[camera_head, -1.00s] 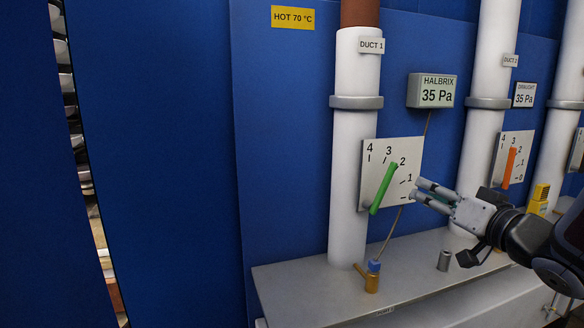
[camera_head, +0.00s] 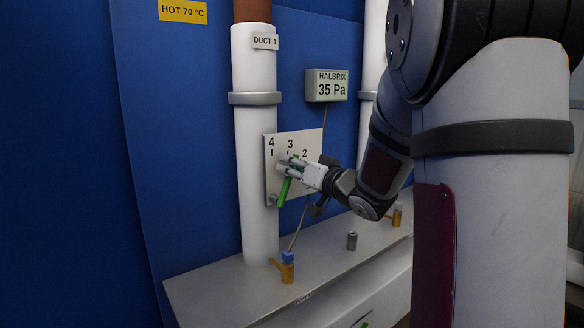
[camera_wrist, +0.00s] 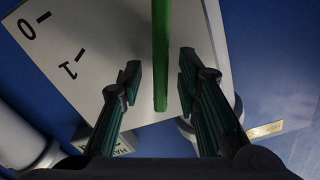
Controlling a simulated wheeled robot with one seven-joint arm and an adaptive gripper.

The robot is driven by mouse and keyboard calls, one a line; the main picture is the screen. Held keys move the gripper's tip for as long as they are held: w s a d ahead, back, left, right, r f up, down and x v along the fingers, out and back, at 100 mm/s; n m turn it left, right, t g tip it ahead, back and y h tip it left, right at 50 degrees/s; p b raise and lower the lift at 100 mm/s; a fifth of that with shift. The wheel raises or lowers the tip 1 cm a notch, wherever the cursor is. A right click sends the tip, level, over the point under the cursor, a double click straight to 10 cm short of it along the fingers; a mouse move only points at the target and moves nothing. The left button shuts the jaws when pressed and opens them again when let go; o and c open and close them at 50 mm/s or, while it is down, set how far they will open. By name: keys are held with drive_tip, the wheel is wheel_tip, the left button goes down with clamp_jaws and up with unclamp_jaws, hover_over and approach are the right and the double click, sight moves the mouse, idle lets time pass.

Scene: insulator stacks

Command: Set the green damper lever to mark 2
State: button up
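The green damper lever (camera_head: 284,191) is on the white scale plate (camera_head: 273,180) on duct 1. Its lower part shows in the head view; its upper part is hidden by my gripper, so the mark it points to cannot be read. Marks 4, 3 and 2 show above my gripper. My gripper (camera_head: 284,164) is in front of the plate at the lever's upper part. In the wrist view the lever (camera_wrist: 160,55) passes between the two spread fingers (camera_wrist: 159,70), with a gap on each side. Marks 0 and 1 show to its left there.
A grey display (camera_head: 326,86) reading 35 Pa is above right of the plate. My arm hides the right side.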

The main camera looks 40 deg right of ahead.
drive_tip(key=shift+w, duration=0.15)
drive_tip(key=shift+c, duration=0.2)
clamp_jaws()
drive_tip(key=shift+d+f+m+p, duration=0.55)
drive_tip(key=shift+d+m+p, duration=0.25)
drive_tip(key=shift+m+p, duration=0.5)
drive_tip(key=shift+d+f+m+p, duration=0.5)
drive_tip(key=shift+d+m+p, duration=0.35)
drive_tip(key=shift+p, duration=0.7)
drive_tip(key=shift+a, duration=0.1)
